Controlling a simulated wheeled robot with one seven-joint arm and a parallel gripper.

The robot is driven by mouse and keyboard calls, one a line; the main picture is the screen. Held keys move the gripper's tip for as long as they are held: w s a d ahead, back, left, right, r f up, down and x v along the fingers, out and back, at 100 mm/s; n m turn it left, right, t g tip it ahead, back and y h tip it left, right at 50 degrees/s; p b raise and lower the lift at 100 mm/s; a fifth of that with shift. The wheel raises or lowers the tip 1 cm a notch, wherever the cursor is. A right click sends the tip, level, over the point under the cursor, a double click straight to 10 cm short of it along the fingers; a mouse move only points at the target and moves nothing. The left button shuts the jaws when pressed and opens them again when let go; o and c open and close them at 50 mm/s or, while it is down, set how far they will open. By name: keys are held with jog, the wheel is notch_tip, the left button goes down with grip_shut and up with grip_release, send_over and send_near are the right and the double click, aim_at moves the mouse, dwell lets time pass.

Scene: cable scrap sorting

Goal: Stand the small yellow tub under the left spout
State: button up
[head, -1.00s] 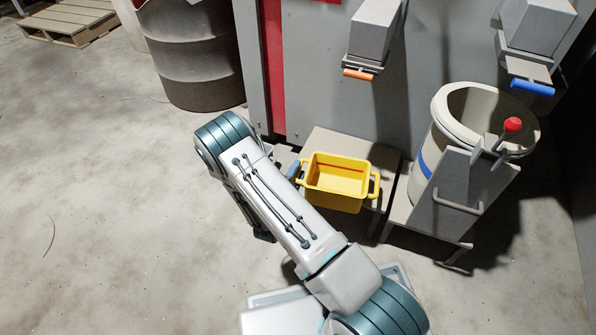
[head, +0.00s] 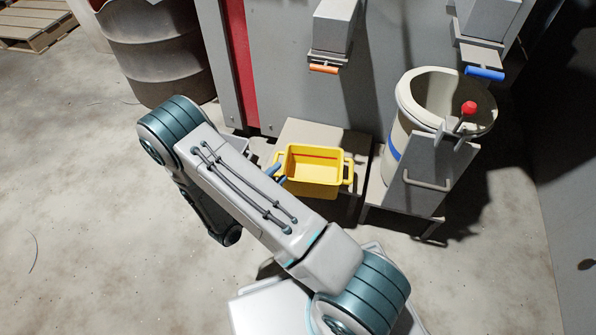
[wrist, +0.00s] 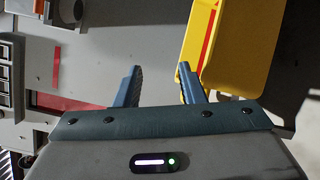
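The small yellow tub (head: 313,181) stands upright on a low grey stand (head: 328,134), in front of and below the left spout (head: 333,30) with the orange handle (head: 323,68). It has a handle at each side and a red line inside. In the wrist view the tub (wrist: 232,60) fills the upper right. My gripper (wrist: 157,72) is open, with two blue fingers apart and only grey background between them. The right finger overlaps the tub's edge in the picture; I cannot tell if it touches. In the head view blue fingertips (head: 277,173) show by the tub's left handle; my arm hides the rest.
A large pale bin (head: 402,97) with a blue band stands at the right, below the blue-handled right spout (head: 485,73). A grey panel (head: 424,185) with a red-knobbed lever (head: 468,108) is before it. A drum (head: 155,55) stands back left. The left floor is clear.

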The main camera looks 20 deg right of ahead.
jog(key=s+d+r+m+g+y, duration=0.2)
jog(key=s+d+r+m+g, duration=0.25)
jog(key=r+g, duration=0.25)
jog(key=s+d+r+m+g+y, duration=0.2)
jog(key=s+d+r+m+g, duration=0.15)
jog(key=s+r+g, duration=0.3)
jog(key=s+a+r+m+t+y, duration=0.2)
jog(key=s+a+r+t+y, duration=0.2)
jog(key=r+y, duration=0.6)
jog(key=s+a+y, duration=0.1)
jog(key=s+a, duration=0.1)
jog(key=shift+s+m, duration=0.3)
jog(key=shift+m, duration=0.1)
jog(key=shift+a+r+t, duration=0.1)
jog(key=shift+r+t, duration=0.05)
jog(key=shift+t, duration=0.2)
grip_shut()
